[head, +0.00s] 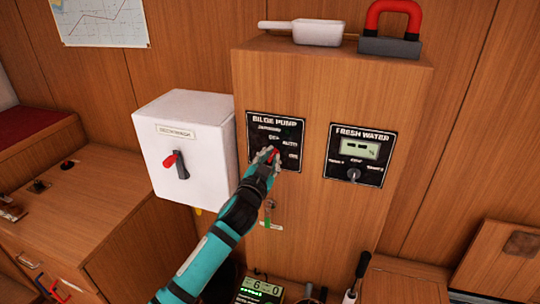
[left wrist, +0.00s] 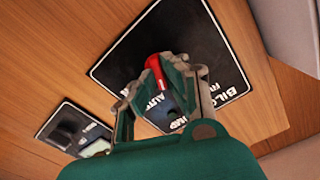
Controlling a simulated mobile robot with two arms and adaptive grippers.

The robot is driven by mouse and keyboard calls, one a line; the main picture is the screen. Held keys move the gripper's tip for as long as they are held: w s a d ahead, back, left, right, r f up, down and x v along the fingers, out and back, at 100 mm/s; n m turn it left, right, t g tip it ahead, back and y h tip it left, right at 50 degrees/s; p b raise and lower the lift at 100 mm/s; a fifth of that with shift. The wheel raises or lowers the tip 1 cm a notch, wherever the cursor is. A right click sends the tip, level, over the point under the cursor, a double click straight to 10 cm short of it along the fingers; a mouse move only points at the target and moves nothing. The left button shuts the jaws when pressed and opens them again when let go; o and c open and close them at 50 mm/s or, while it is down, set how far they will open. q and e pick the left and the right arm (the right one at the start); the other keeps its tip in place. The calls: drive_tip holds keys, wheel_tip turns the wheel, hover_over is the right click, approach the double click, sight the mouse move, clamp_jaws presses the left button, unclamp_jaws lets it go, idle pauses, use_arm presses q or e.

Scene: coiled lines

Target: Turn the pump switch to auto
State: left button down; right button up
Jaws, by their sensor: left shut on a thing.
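The black bilge pump panel (head: 262,117) is on the front of the wooden cabinet, with several position labels around its switch. AUTO is legible at the upper right of the dial. My left gripper (head: 267,158) reaches the panel from below and is shut on the red-tipped pump switch (head: 272,152). In the left wrist view the red switch (left wrist: 154,68) shows between the fingers (left wrist: 163,88), close to the AUTO label. The fingers hide most of the switch, so I cannot tell exactly which label it points to. My right gripper is in neither view.
The fresh water panel (head: 357,155) is just right of the pump panel. A white box (head: 183,147) with a red-handled switch stands out on the left. A white scoop (head: 303,33) and a red-handled block (head: 390,46) lie on the cabinet top. A green-lit device (head: 258,291) is below.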

use_arm(q)
drive_tip(key=shift+m+p, duration=0.65)
drive_tip(key=shift+m, duration=1.25)
drive_tip(key=shift+f, duration=0.1)
drive_tip(key=c, duration=1.4)
unclamp_jaws()
drive_tip(key=v, duration=1.2)
